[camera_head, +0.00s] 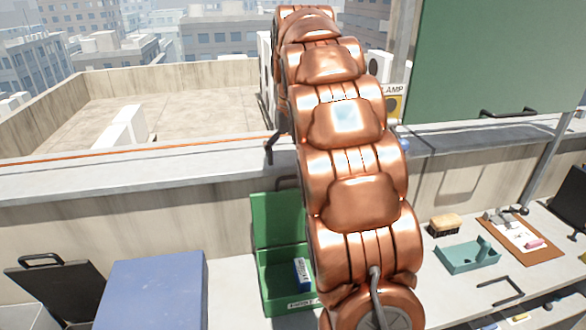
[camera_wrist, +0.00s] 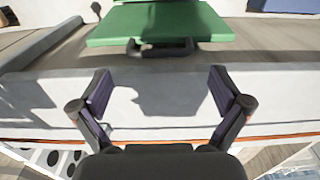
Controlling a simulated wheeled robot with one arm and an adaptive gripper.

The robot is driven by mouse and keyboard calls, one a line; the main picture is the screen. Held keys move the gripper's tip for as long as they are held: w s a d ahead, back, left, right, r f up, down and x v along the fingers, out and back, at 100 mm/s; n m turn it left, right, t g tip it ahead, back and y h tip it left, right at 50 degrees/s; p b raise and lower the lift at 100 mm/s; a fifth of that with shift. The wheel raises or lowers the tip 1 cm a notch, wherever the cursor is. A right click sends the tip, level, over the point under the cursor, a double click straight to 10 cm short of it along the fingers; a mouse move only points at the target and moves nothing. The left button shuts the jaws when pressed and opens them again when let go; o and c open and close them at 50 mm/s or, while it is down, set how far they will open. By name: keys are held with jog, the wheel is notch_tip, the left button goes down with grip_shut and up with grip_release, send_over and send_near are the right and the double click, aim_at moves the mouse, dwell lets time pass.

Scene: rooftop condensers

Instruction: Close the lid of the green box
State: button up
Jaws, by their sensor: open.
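The green box (camera_head: 262,282) stands on the bench below the parapet, partly behind my arm, with a blue-and-white item inside. Its green lid (camera_head: 272,220) is raised upright at the back, with a dark handle (camera_head: 288,183) on its top edge. In the wrist view, the lid (camera_wrist: 150,22) and its handle (camera_wrist: 160,48) are at top centre. My gripper (camera_wrist: 160,84) is open and empty, its two fingers spread wide over the pale parapet top. The lid and handle lie beyond the fingertips, apart from them. In the head view, my arm mostly hides the gripper.
The parapet ledge (camera_head: 120,175) runs behind the bench. A blue case (camera_head: 152,292) and a dark open case (camera_head: 52,285) stand left of the box. To the right are a brush (camera_head: 445,224), a teal tray (camera_head: 468,256) and a brown board (camera_head: 528,240). A large green panel (camera_head: 490,60) rises at upper right.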

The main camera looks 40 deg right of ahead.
aim_at(293, 169)
jog(key=shift+f+p, duration=0.35)
jog(key=shift+f, duration=1.35)
